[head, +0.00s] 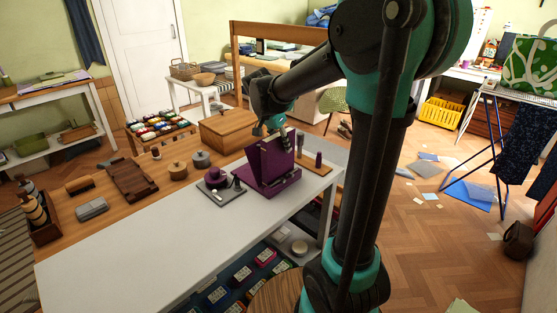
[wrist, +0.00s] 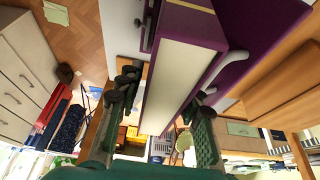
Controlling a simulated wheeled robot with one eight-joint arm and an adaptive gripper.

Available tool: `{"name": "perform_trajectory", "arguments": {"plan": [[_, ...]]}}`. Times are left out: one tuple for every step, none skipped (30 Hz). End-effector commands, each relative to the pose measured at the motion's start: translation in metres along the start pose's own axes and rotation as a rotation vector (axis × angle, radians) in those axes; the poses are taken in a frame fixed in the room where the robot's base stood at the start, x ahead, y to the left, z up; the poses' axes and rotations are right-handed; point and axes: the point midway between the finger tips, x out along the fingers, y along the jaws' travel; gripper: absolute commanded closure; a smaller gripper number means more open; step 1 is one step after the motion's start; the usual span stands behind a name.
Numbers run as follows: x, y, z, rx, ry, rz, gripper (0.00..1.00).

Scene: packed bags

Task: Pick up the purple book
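The purple book (head: 263,164) stands upright on a purple stand (head: 270,187) near the right end of the table in the head view. In the wrist view the purple book (wrist: 180,78) fills the upper middle, its cream page edge facing the camera between purple covers. My gripper (head: 268,128) is at the top of the book. In the wrist view my gripper (wrist: 165,98) has one finger on each side of the book. A narrow gap shows on the left; the right finger is close to the cover, contact unclear. The gripper appears open.
A grey mat (head: 222,193) with a purple hat-like item lies left of the stand. A wooden board (head: 314,164) with a dark upright item is to its right. A wooden box (head: 227,128) stands behind. The table's white front surface (head: 150,240) is clear.

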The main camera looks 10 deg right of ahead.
Motion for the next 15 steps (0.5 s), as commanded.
{"name": "perform_trajectory", "arguments": {"plan": [[0.0005, -0.0001, 0.0002, 0.0, 0.0, 0.0, 0.64], [0.0008, -0.0001, 0.0003, 0.0, 0.0, 0.0, 0.64], [0.0013, -0.0001, 0.0005, 0.0, 0.0, 0.0, 0.64], [0.0016, -0.0001, 0.0007, 0.0, 0.0, 0.0, 0.64], [0.002, -0.0001, 0.0008, 0.0, 0.0, 0.0, 0.64], [0.0025, 0.0, 0.001, 0.0, 0.0, 0.0, 0.64], [0.0028, 0.0, 0.0012, 0.0, 0.0, 0.0, 0.64], [0.0031, -0.0001, 0.0013, 0.0, 0.0, 0.0, 0.64], [0.0035, -0.0001, 0.0014, 0.0, 0.0, 0.0, 0.64], [0.0036, -0.0001, 0.0015, 0.0, 0.0, 0.0, 0.64], [0.0038, -0.0001, 0.0016, 0.0, 0.0, 0.0, 0.64], [0.0038, 0.0, 0.0016, 0.0, 0.0, 0.0, 0.64], [0.0039, 0.0, 0.0016, 0.0, 0.0, 0.0, 0.64], [0.0039, 0.0, 0.0016, 0.0, 0.0, 0.0, 0.64], [0.0039, 0.0, 0.0016, 0.0, 0.0, 0.0, 0.64]]}}
